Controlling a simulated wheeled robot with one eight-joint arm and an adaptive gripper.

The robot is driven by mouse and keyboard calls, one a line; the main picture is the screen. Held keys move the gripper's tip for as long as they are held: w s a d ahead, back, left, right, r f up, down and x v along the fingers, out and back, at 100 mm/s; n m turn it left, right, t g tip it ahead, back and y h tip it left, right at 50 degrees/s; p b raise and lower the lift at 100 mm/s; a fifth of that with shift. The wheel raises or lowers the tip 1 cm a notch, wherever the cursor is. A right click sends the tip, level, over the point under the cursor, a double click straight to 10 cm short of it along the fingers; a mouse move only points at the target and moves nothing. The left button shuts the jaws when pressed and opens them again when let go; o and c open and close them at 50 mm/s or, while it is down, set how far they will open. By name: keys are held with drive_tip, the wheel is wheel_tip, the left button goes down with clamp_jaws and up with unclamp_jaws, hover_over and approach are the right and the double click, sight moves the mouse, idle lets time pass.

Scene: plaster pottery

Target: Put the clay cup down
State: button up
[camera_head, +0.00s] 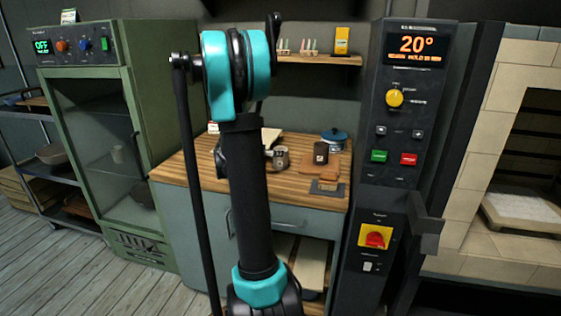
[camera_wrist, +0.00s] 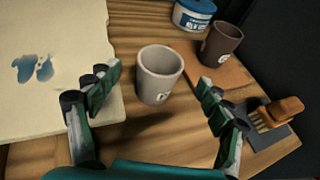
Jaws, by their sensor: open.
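A light grey clay cup (camera_wrist: 158,78) stands upright on the wooden worktop (camera_wrist: 150,135) in the wrist view. My gripper (camera_wrist: 159,82) is open, with one finger to the left of the cup and the other to its right. Gaps show between the cup and both fingers. In the head view the grey cup (camera_head: 281,158) shows small beside my arm, which hides much of my gripper. A dark brown cup (camera_wrist: 221,46) stands to the right on a terracotta-coloured board (camera_wrist: 208,70); it also shows in the head view (camera_head: 320,154).
A blue-lidded tub (camera_wrist: 193,14) stands behind the cups. A cream board (camera_wrist: 60,105) with blue stains lies at left. A brush (camera_wrist: 275,114) lies on a dark plate at right. The control column (camera_head: 405,130) rises right of the worktop; a green cabinet (camera_head: 110,130) stands left.

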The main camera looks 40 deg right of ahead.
drive_tip(key=x, duration=1)
drive_tip(key=shift+d+f, duration=0.2)
drive_tip(key=shift+d, duration=0.05)
drive_tip(key=shift+c, duration=0.6)
drive_tip(key=c, duration=1.6)
drive_tip(key=shift+o, duration=0.2)
drive_tip(key=shift+r, duration=0.1)
wheel_tip(320, 180, up, 20)
drive_tip(key=shift+f, duration=0.1)
drive_tip(key=shift+c, duration=0.5)
